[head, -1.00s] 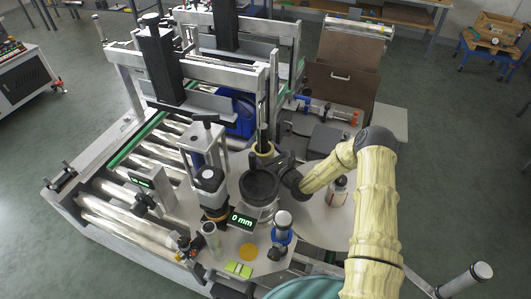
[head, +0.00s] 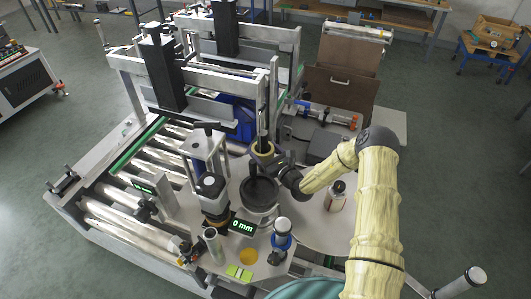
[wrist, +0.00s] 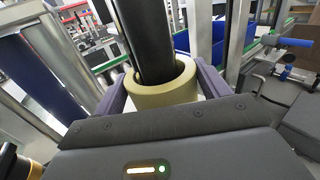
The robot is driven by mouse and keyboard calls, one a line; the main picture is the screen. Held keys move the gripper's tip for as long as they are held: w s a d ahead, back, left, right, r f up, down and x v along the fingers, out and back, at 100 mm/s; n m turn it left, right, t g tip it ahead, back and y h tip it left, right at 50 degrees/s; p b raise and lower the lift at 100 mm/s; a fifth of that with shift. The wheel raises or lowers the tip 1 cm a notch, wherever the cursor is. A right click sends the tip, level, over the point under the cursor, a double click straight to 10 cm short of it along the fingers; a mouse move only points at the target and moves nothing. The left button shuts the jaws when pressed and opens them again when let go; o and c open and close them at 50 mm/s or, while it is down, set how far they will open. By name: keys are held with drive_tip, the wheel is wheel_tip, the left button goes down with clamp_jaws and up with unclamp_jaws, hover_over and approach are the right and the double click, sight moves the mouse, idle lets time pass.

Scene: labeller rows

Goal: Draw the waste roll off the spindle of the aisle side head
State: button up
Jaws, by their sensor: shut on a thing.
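The waste roll (wrist: 160,88) is a cream ring around the black spindle (wrist: 142,35) in the wrist view. The spindle passes through its core, with a dark gap showing inside the rim. My gripper (wrist: 160,86) is shut on the roll, with one purple finger on each side. In the head view the roll (head: 262,148) shows small on the upright spindle, with my gripper (head: 266,157) at its near right side. The roll's underside is hidden behind the gripper body.
A black round part (head: 261,190) stands just in front of my gripper. A small bottle (head: 336,196) stands on the plate to the right. A blue bin (head: 238,118) and metal frame posts are close behind and left. Rollers (head: 110,218) lie at left.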

drive_tip(key=shift+r+p, duration=5.35)
drive_tip(key=shift+r, duration=1.95)
wheel_tip(320, 180, up, 14)
idle(1.0)
